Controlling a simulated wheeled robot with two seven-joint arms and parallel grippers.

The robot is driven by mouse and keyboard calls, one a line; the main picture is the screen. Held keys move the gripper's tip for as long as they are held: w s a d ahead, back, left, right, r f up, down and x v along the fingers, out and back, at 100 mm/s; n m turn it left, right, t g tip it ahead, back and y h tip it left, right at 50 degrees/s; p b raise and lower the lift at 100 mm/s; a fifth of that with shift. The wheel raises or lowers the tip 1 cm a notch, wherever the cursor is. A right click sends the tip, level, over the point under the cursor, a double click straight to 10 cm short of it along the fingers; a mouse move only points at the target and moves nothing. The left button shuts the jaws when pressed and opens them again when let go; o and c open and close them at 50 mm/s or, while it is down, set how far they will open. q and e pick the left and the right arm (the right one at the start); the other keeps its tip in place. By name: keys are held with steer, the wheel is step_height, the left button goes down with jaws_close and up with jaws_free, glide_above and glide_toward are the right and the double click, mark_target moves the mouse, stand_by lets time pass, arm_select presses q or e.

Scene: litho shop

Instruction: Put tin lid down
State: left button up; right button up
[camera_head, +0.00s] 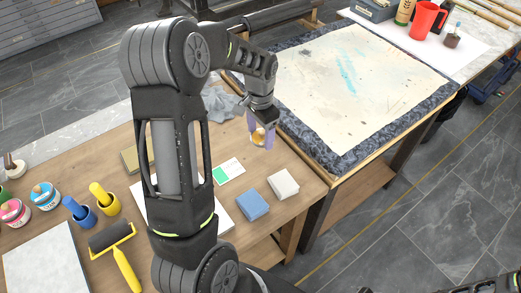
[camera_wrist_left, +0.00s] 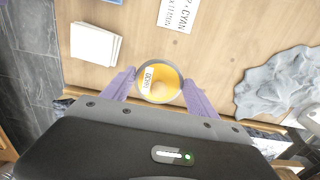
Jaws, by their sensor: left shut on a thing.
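My left gripper (camera_head: 262,134) is shut on the tin lid (camera_head: 258,137), a small round thing with yellow on it. In the left wrist view the tin lid (camera_wrist_left: 158,82) shows a yellow face, a pale rim and a white label. It sits between the two purple fingertips of the left gripper (camera_wrist_left: 158,86), over the wooden table (camera_head: 293,156) near its right edge. How high it is above the wood is hard to tell. My right gripper is not in view.
A green-marked white card (camera_head: 229,171), a blue block (camera_head: 252,205) and a white block (camera_head: 283,184) lie nearby. A grey cloth (camera_head: 221,103) lies behind. A blue tin (camera_head: 45,196) and a pink tin (camera_head: 14,212) stand left. Bare wood surrounds the gripper.

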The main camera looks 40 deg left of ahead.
mark_target(261, 134)
arm_select(q)
steer(key=shift+f, duration=1.9)
steer(key=shift+f+p, duration=0.45)
steer(key=shift+f, duration=1.4)
steer(key=shift+f, duration=0.25)
steer(key=o, duration=1.3)
steer(key=shift+r, duration=0.1)
steer(key=shift+r, duration=0.1)
step_height(261, 134, up, 12)
steer(key=shift+r+b, duration=0.1)
steer(key=shift+b, duration=0.45)
